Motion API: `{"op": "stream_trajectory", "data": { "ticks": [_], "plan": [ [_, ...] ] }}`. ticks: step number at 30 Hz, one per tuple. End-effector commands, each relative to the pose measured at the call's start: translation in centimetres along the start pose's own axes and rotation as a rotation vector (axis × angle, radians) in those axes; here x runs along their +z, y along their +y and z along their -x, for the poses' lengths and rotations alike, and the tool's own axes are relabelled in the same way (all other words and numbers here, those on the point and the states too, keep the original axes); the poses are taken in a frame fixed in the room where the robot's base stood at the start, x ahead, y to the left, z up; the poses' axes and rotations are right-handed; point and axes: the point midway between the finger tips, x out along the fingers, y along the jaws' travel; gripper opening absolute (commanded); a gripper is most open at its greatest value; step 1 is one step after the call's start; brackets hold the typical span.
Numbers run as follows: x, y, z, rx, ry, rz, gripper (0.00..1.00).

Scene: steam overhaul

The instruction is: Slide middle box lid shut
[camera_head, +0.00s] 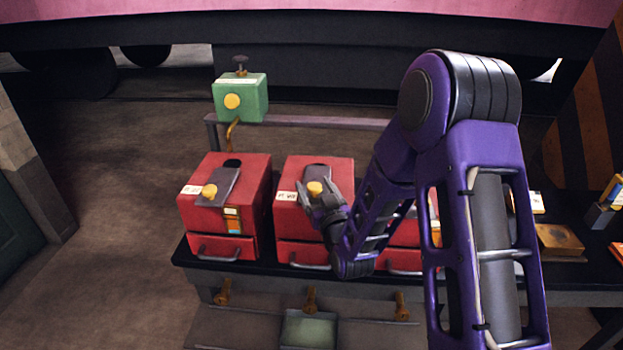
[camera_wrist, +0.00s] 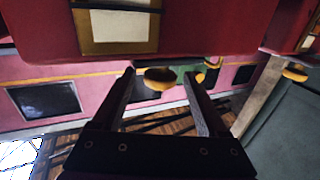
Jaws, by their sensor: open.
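The middle box (camera_head: 295,220) is red, with a drawer handle low on its front. A dark grey lid plate (camera_head: 318,172) with a yellow knob (camera_head: 314,187) lies on its sloped top. I cannot tell how much of any opening the lid covers. My gripper (camera_head: 316,185) is open, with its fingers on either side of the knob in the head view. In the wrist view, the knob (camera_wrist: 160,79) shows between the fingertips, with visible gaps to both fingers. Contact with the knob is not visible.
A similar red box (camera_head: 195,215) stands on the left, its lid (camera_head: 222,184) lower and a dark opening above it. A third red box (camera_head: 405,258) is mostly hidden behind my arm. A green box (camera_head: 255,98) stands behind. Small items lie at right.

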Motion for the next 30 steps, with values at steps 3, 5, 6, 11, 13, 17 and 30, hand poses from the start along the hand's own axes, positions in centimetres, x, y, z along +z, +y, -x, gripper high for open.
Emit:
{"op": "stream_trajectory", "data": {
  "ticks": [3,5,6,11,13,17,30],
  "plan": [
    [-0.01,-0.05,0.18,0.0,0.0,0.0,0.76],
    [-0.01,-0.07,0.22,0.0,0.0,0.0,0.76],
    [-0.01,-0.07,0.24,0.0,0.0,0.0,0.76],
    [0.0,-0.08,0.27,0.0,0.0,0.0,0.76],
    [0.0,-0.08,0.27,0.0,0.0,0.0,0.76],
    [0.0,-0.08,0.27,0.0,0.0,0.0,0.63],
    [0.0,-0.08,0.26,0.0,0.0,0.0,0.0]
  ]
}}
